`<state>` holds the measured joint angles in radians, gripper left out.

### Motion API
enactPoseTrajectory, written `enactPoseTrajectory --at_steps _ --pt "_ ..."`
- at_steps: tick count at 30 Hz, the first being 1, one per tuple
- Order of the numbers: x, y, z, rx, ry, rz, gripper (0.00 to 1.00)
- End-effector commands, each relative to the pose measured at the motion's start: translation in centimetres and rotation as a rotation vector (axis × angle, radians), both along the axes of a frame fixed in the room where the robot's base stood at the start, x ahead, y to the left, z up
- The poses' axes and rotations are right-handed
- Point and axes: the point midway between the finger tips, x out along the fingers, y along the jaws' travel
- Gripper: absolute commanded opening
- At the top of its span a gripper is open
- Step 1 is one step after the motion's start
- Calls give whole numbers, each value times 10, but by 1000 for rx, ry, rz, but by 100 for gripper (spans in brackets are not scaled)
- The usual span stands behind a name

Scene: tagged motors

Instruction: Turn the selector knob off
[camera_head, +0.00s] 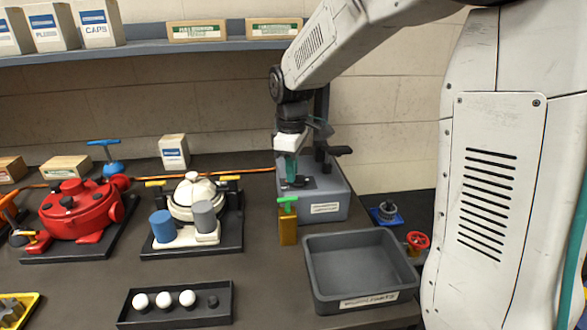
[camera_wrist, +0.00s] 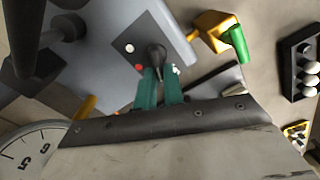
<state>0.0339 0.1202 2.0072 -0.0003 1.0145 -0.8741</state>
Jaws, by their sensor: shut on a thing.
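The black selector knob (camera_wrist: 157,55) sits on a grey panel (camera_wrist: 98,50) in the wrist view, next to a white button and a red button. My gripper (camera_wrist: 158,74) has teal fingers, one on either side of the knob's near end, and is shut on it. In the head view my gripper (camera_head: 290,179) points down at the top of the grey machine base (camera_head: 327,205); the fingers mostly hide the knob there. I cannot read the knob's markings or its setting.
A yellow block with a green handle (camera_head: 287,222) stands just in front of the base. A grey bin (camera_head: 360,303) is at front right. Red (camera_head: 80,222) and white (camera_head: 192,196) motor units stand at left. A dark tray (camera_head: 200,320) holds several balls. A shelf (camera_head: 150,47) runs above.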

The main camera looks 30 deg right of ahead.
Motion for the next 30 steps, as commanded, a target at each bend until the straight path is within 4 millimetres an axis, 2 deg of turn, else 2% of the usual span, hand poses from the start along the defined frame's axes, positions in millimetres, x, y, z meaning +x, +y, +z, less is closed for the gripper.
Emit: enactPoseTrajectory --at_steps 6,15,30 --pt "-2 2 1 1 -2 182 0" --pt "-5 4 1 0 -3 356 0" --pt "-6 4 1 1 -2 434 0"
